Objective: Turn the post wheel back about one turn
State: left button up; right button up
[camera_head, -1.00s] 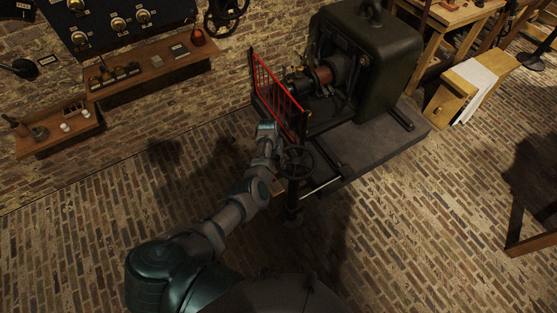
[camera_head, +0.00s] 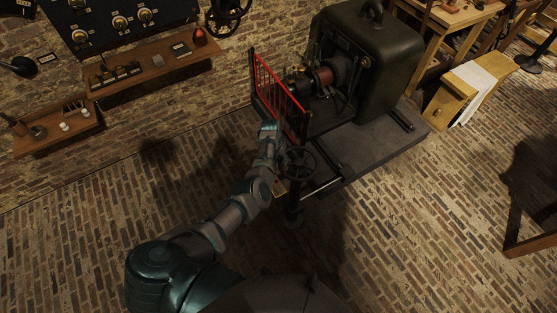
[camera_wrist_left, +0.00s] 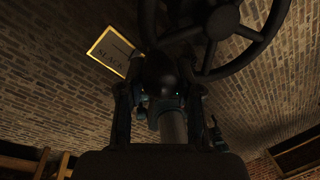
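The post wheel (camera_head: 298,162) is a dark spoked handwheel on top of a dark post (camera_head: 293,208), in front of the red gate. My left gripper (camera_head: 279,156) is at the wheel's left side, small and dark in the head view. In the left wrist view, the wheel (camera_wrist_left: 222,25) fills the top, with rim and spokes showing. There, my left gripper (camera_wrist_left: 160,90) has its two fingers apart, with a dark rounded part and a grey upright between and behind them. I cannot tell whether the fingers touch the wheel. My right gripper is out of view.
A red barred gate (camera_head: 278,95) stands just behind the wheel, before a dark machine (camera_head: 375,60) on a grey base (camera_head: 375,158). A framed card (camera_wrist_left: 112,52) shows beside the wheel. A wooden shelf (camera_head: 150,80) runs along the wall. The brick floor (camera_head: 420,240) at right is open.

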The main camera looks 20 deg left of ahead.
pick_arm(q)
jog(key=o, duration=0.4)
jog(key=shift+w+d+r, duration=0.1)
jog(key=shift+d, duration=0.35)
jog(key=r, duration=0.3)
jog(key=a+r, duration=0.1)
jog(key=r, duration=0.7)
jog(key=shift+a, duration=0.35)
jog(key=shift+d+r, duration=0.15)
jog(key=shift+r, duration=0.3)
